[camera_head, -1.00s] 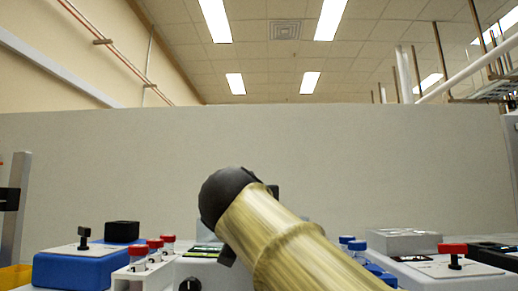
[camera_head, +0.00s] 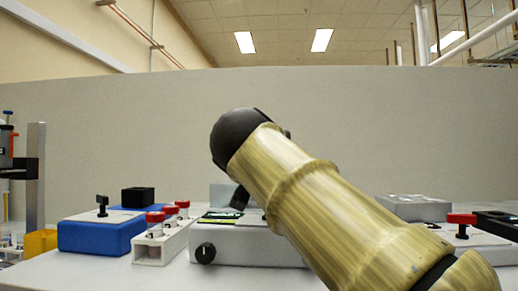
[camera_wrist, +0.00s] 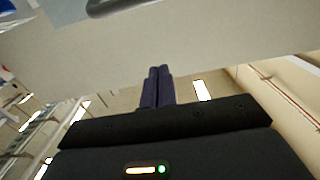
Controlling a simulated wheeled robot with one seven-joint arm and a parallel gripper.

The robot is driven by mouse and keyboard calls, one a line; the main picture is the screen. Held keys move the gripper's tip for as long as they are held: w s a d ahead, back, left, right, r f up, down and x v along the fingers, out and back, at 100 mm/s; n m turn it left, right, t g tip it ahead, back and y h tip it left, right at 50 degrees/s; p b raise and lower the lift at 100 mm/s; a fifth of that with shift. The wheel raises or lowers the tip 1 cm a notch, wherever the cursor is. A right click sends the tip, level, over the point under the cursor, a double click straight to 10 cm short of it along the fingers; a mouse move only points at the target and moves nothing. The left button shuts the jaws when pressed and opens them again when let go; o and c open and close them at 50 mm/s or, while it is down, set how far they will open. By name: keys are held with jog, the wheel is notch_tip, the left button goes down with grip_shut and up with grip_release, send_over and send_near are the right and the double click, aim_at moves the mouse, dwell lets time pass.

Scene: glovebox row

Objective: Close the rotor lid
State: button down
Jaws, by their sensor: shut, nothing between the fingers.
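A white device (camera_head: 250,248) with a black knob and a small dark screen stands on the bench in the head view, partly behind my arm. A pale grey upright part (camera_head: 222,196) shows at its back, beside my arm; I cannot tell whether it is the rotor lid. My gripper (camera_wrist: 157,74) shows in the wrist view with its two dark fingers side by side, shut and empty. A white surface with a dark curved edge (camera_wrist: 115,7) lies at that view's top, apart from the fingertips. The fingers do not show in the head view.
Left of the device are a white rack (camera_head: 165,243) with red-capped tubes, a blue box (camera_head: 95,235) and a yellow bin (camera_head: 40,242). At right are a grey box (camera_head: 415,207) and a red-handled part (camera_head: 461,219). A grey partition (camera_head: 400,120) runs behind.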

jog(key=s+a+f+b, duration=0.1)
jog(key=s+f+b, duration=0.3)
jog(key=s+b, duration=0.3)
jog(key=shift+s+f+b, duration=0.35)
jog(key=shift+s+f, duration=0.05)
jog(key=shift+s, duration=0.45)
